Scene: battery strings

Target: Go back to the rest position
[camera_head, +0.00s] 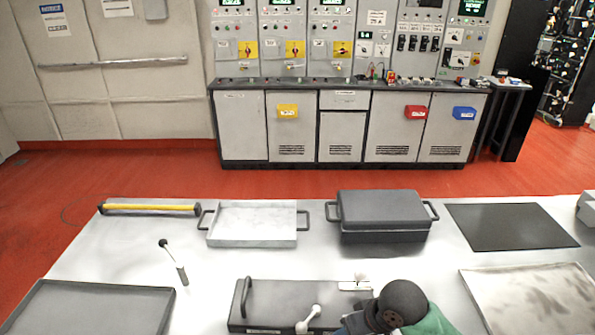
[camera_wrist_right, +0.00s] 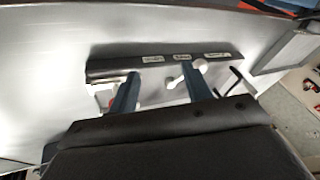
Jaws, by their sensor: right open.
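My right gripper (camera_head: 357,323) is at the front of the table in the head view, partly hidden by my own wrist. In the right wrist view its two blue fingers (camera_wrist_right: 166,72) stand wide apart with nothing held between them. A dark grey flat box (camera_head: 275,292) with a side handle and a white lever (camera_head: 308,320) lies beside the gripper. The box also shows beyond the fingers in the right wrist view (camera_wrist_right: 110,66), with the lever (camera_wrist_right: 177,80) seen between them. I cannot tell whether the fingers touch the box. My left gripper is out of view.
The table (camera_head: 120,250) holds a light tray (camera_head: 252,224), a lidded dark case (camera_head: 382,212), a black mat (camera_head: 510,226), a stained tray (camera_head: 535,300), a dark tray (camera_head: 95,310), a yellow-striped bar (camera_head: 150,209) and a small black-and-white tool (camera_head: 181,273).

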